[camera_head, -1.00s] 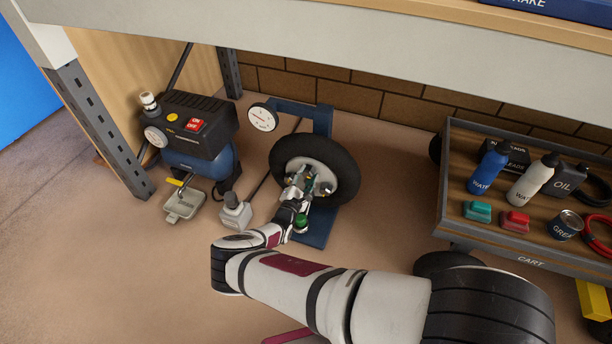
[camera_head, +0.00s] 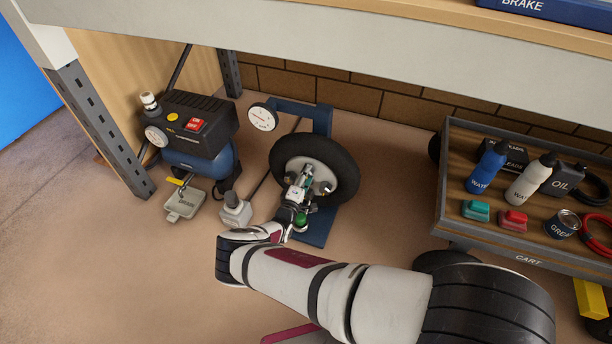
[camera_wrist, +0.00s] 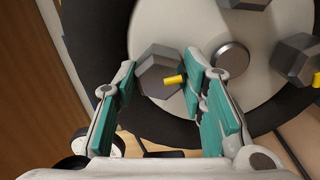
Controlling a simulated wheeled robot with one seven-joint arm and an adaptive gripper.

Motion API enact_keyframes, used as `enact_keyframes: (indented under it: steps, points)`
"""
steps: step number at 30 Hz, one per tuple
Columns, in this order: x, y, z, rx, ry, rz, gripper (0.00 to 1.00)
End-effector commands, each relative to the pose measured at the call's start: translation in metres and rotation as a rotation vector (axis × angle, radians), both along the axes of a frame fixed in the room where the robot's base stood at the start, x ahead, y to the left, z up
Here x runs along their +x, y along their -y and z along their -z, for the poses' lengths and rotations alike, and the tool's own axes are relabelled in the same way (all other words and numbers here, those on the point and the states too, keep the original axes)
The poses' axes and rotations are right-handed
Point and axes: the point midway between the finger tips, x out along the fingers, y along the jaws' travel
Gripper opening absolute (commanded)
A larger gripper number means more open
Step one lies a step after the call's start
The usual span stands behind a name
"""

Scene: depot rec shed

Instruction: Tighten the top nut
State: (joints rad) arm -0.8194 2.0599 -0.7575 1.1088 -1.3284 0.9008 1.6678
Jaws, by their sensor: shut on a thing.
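The black wheel (camera_head: 345,170) stands upright on a blue stand (camera_head: 322,225), its pale hub facing me. In the wrist view the hub (camera_wrist: 225,60) carries several dark hex nuts around a round centre cap (camera_wrist: 232,56). My gripper (camera_wrist: 160,72), with teal finger pads, is shut on one hex nut (camera_wrist: 153,80). A yellow mark (camera_wrist: 175,80) sticks out on that nut. Another nut (camera_wrist: 296,58) is free at the right, and one (camera_wrist: 243,3) is cut by the upper edge. In the head view my gripper (camera_head: 306,178) is at the hub's upper part and hides the held nut.
A compressor (camera_head: 195,130) with a red switch and a grey pedal (camera_head: 185,204) stands left. A cart (camera_head: 480,240) with bottles stands right. A shelf (camera_head: 300,30) overhangs above. A round gauge (camera_head: 262,117) is beside the stand.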

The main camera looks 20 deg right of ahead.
Motion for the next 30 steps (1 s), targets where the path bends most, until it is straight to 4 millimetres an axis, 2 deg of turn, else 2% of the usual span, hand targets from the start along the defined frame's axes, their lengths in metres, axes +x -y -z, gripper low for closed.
enact_keyframes:
  steps: [9, 26, 27, 30]
  points:
    - [-0.0002, 0.0006, 0.0011, 0.11, 0.078, 0.001, 0.1]
    - [-0.0003, 0.0006, 0.0013, 0.136, 0.096, 0.002, 0.1]
    - [-0.0003, 0.0006, 0.0013, 0.136, 0.096, 0.002, 0.4]
    - [-0.0003, 0.0005, 0.0012, 0.136, 0.096, 0.002, 0.58]
